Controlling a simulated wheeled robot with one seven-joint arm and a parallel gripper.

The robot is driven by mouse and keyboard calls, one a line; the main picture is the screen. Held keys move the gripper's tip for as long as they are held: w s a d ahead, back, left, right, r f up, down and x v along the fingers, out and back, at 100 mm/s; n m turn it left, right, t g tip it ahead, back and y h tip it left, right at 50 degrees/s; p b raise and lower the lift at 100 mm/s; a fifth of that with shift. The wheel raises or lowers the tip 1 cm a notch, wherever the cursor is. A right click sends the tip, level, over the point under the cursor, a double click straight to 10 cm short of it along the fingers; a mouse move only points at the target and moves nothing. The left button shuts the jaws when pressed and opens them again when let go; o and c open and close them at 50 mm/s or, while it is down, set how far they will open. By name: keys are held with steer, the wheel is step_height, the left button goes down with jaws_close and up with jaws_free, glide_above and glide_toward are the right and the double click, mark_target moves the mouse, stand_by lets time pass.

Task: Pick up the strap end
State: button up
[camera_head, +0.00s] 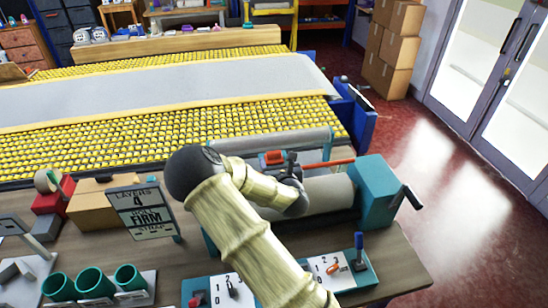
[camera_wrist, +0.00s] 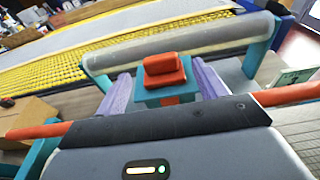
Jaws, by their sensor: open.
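A red-orange block (camera_wrist: 165,70) sits on a teal holder (camera_wrist: 150,98) in the middle of the wrist view; it also shows in the head view (camera_head: 273,157). I take it for the strap end, but cannot be sure; no loose strap is clear. My gripper (camera_wrist: 163,82) is open, its two purple fingers on either side of the block and holder, with slight gaps in the picture. Whether the fingers are level with the block in depth I cannot tell. In the head view my arm partly hides the gripper (camera_head: 285,162).
A grey roller (camera_wrist: 185,38) lies behind the block, before the yellow conveyor (camera_head: 150,139). A larger grey roll (camera_head: 328,193) with a teal crank housing (camera_head: 385,190) is at right. A sign (camera_head: 142,210), green cups (camera_head: 92,283) and numbered trays (camera_head: 328,268) stand on the bench.

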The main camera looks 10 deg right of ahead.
mark_target(275, 154)
steer(key=shift+w+r+p, duration=0.15)
steer(key=shift+w+p, duration=0.25)
steer(key=shift+w, duration=0.05)
steer(key=shift+w+f+p, duration=0.15)
steer(key=shift+w+p, duration=0.3)
steer(key=shift+w, duration=0.65)
steer(key=shift+w+f+p, duration=0.15)
steer(key=shift+w+p, duration=0.25)
steer(key=shift+w, duration=0.7)
steer(key=c, duration=1.4)
